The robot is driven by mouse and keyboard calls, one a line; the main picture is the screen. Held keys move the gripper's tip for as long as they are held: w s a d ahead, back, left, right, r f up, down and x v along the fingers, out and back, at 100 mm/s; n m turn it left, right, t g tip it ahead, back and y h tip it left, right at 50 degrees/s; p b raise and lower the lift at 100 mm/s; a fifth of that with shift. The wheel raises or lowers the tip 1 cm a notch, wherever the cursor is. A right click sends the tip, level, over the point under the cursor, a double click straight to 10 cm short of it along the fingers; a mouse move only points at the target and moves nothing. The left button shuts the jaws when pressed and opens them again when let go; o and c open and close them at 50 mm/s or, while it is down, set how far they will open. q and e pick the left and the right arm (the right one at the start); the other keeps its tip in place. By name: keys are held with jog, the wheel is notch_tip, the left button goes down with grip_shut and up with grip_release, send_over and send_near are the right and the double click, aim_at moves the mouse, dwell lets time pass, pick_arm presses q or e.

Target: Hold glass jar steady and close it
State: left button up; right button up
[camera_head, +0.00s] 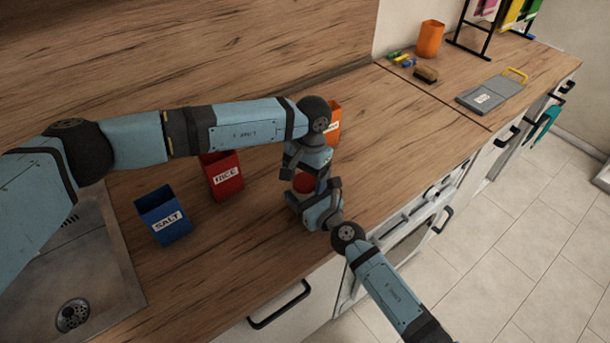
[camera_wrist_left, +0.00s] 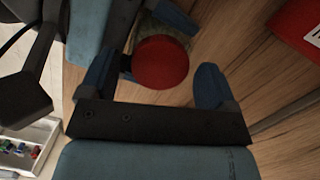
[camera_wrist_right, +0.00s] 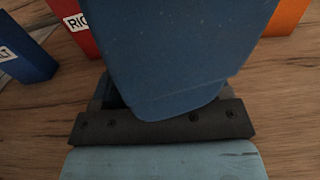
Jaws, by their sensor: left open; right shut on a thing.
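A red round lid (camera_wrist_left: 161,62) sits at the top of the glass jar (camera_wrist_left: 152,30), of which only a little greenish glass shows; I cannot tell how firmly it is seated. In the head view the red lid (camera_head: 304,182) shows between my two hands. My left gripper (camera_wrist_left: 154,82) is open above it, with one finger on each side of the lid and a gap on the right side. My right gripper (camera_head: 312,208) is shut on the jar from lower down. In the right wrist view a large blue hand part hides the jar and the fingertips.
A red RICE box (camera_head: 222,175) and a blue SALT box (camera_head: 163,215) stand left of the jar, near the sink (camera_head: 85,290). An orange box (camera_head: 333,122) stands behind my left wrist. The counter's front edge is close to my right arm.

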pick_arm(q)
jog(key=shift+r, duration=2.2)
jog(key=shift+c, duration=0.3)
